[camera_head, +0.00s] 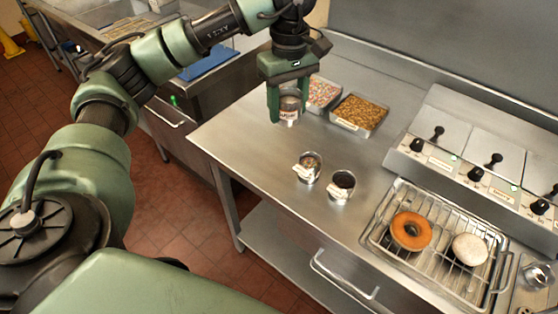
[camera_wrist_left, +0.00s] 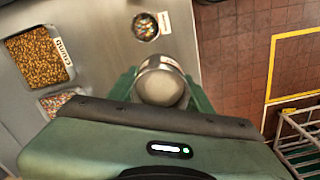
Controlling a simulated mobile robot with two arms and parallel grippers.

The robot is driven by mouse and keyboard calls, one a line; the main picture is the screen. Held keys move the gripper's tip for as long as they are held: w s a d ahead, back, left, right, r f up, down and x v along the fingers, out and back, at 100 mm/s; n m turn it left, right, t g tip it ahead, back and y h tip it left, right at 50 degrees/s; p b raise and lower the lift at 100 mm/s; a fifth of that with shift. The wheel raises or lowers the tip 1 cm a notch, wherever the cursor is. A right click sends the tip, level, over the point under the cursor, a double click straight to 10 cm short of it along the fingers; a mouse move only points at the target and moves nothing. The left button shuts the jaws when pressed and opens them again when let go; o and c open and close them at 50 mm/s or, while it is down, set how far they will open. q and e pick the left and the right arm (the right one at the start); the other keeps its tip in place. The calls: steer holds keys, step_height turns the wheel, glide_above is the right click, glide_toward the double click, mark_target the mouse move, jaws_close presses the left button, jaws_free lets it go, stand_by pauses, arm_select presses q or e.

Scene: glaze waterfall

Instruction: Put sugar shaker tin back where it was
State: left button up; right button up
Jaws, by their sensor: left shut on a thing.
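The sugar shaker tin (camera_head: 289,108) is a small metal tin with a pale label, near the far left part of the steel counter (camera_head: 245,138). My left gripper (camera_head: 288,112) points down and is shut around the tin. In the left wrist view the tin (camera_wrist_left: 160,82) sits between the green fingers of my left gripper (camera_wrist_left: 163,90). I cannot tell whether its base touches the counter. My right gripper is not in view.
A tray of pink sprinkles (camera_head: 322,93) and a crumb tray (camera_head: 358,114) stand beside the tin. Two small tins, one with sprinkles (camera_head: 309,167) and one dark inside (camera_head: 342,185), stand mid-counter. A wire rack (camera_head: 447,277) holds an orange-glazed donut (camera_head: 411,231) and a pale one (camera_head: 469,249).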

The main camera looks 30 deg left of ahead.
mark_target(281, 89)
arm_select(q)
steer(key=a+n, duration=0.1)
steer(key=w+a+r+n, duration=0.1)
steer(key=a+r+n, duration=0.1)
steer(key=shift+w+n, duration=0.4)
steer(key=shift+a+f+n+b, duration=0.1)
steer(key=shift+a+n+b, duration=0.1)
steer(key=shift+n+b, duration=0.15)
step_height(281, 89, down, 14)
steer(key=shift+a+f+p, duration=0.1)
steer(key=shift+f+p, duration=0.05)
steer(key=shift+p, duration=1.1)
step_height(281, 89, down, 4)
steer(key=shift+f+p, duration=0.1)
steer(key=shift+p, duration=0.4)
steer(key=shift+f, duration=0.4)
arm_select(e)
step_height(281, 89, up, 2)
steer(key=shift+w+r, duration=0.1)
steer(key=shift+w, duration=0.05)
arm_select(q)
steer(key=shift+f, duration=0.1)
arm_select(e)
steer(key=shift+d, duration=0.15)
arm_select(q)
steer(key=o, duration=1.5)
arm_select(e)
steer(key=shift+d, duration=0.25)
